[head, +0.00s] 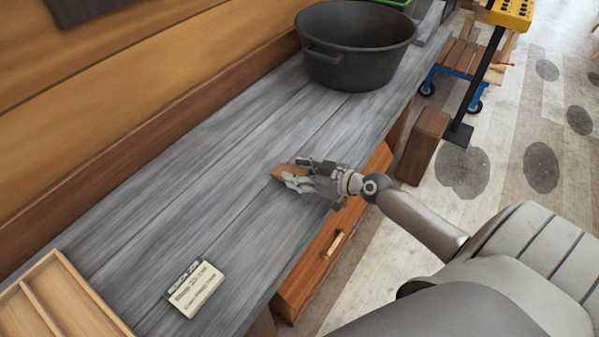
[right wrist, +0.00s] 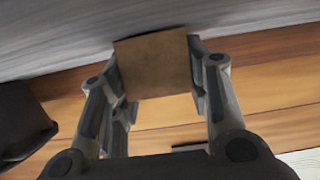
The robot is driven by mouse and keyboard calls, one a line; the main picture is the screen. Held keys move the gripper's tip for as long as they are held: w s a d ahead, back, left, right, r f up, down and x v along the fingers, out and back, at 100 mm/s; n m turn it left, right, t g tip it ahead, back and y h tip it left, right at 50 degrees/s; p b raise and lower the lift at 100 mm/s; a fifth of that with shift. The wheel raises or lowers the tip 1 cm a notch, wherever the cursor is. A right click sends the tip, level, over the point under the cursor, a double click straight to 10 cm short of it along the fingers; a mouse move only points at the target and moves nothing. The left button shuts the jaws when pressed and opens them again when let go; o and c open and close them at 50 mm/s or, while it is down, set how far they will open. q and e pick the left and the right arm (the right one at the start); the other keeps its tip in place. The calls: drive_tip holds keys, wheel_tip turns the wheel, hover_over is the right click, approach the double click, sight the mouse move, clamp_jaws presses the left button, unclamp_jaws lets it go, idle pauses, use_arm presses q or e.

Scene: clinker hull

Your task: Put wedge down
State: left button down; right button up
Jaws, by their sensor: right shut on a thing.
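The wedge (head: 288,176) is a small brown wooden piece. My right gripper (head: 292,175) is shut on it over the middle of the grey plank bench (head: 220,190). In the right wrist view the wedge (right wrist: 153,65) is a tan, square-looking face between the two fingers (right wrist: 155,75). The fingers hide part of it in the head view. I cannot tell whether its underside touches the bench top. My left gripper is not in view.
A black pot (head: 355,62) stands at the bench's far end. A drawer front (head: 330,245) is below the bench edge. Bench top around the wedge is clear.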

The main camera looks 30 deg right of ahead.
drive_tip(key=shift+f, duration=0.15)
drive_tip(key=o, duration=1)
drive_tip(key=shift+o, duration=0.2)
